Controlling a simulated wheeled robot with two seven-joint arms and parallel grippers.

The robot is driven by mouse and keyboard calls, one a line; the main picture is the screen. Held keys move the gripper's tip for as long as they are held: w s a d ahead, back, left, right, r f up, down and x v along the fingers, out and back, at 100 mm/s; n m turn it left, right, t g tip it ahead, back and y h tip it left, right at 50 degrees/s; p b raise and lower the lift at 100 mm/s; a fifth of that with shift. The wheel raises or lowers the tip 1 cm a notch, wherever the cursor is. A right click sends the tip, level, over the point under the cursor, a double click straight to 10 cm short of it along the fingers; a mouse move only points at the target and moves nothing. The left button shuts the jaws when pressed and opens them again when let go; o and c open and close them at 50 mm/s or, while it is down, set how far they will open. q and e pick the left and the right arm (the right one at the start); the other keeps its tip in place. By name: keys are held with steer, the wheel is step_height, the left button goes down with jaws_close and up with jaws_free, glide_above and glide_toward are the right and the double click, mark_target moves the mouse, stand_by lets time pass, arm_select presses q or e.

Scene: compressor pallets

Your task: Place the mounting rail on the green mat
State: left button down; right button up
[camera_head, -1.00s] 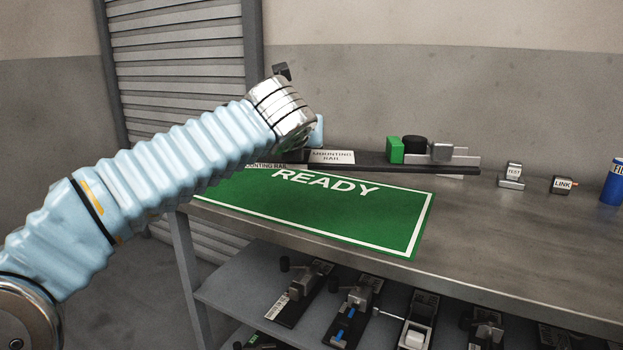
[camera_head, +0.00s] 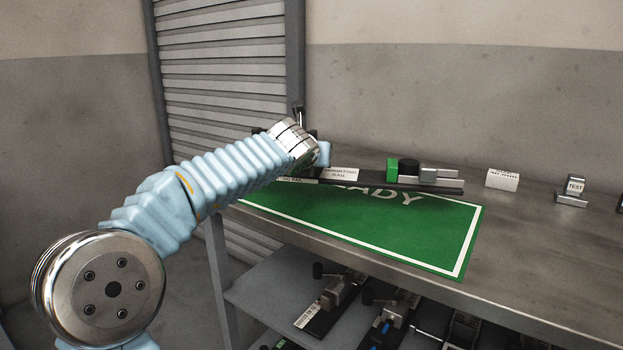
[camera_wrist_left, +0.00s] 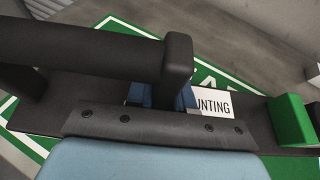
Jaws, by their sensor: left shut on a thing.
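The mounting rail (camera_head: 440,187) is a long dark bar with a white label, a green block, a black knob and grey metal parts. It lies across the far part of the green mat (camera_head: 400,228), covering part of the mat's white lettering. I cannot tell whether it touches the mat or hangs just above it. My left gripper (camera_wrist_left: 165,97) is shut on the rail beside its label. In the head view my wrist hides the fingers. The wrist view shows the rail (camera_wrist_left: 258,135) with mat (camera_wrist_left: 20,112) on both sides. My right gripper is out of view.
A white labelled block (camera_head: 502,179) and a grey TEST piece (camera_head: 572,191) stand right of the rail on the grey bench (camera_head: 540,235). Several similar assemblies lie on the lower shelf (camera_head: 265,290). A slatted shutter (camera_head: 225,80) is behind. The mat's near part is bare.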

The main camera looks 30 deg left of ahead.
arm_select(q)
steer(key=f, duration=0.1)
steer(key=a+f+b, duration=0.1)
steer(key=w+f+b, duration=0.1)
steer(key=f, duration=0.1)
steer(key=shift+a, duration=0.2)
steer(key=shift+d+f, duration=0.1)
steer(key=shift+f, duration=0.3)
steer(key=shift+s+r, duration=0.1)
steer(key=c, duration=1)
jaws_free()
steer(key=shift+f, duration=0.25)
steer(key=shift+r, duration=0.1)
steer(key=shift+s+r, duration=0.15)
steer(key=shift+s, duration=0.05)
steer(key=v, duration=1.1)
steer(key=shift+s+d, duration=0.1)
steer(key=shift+s, duration=0.15)
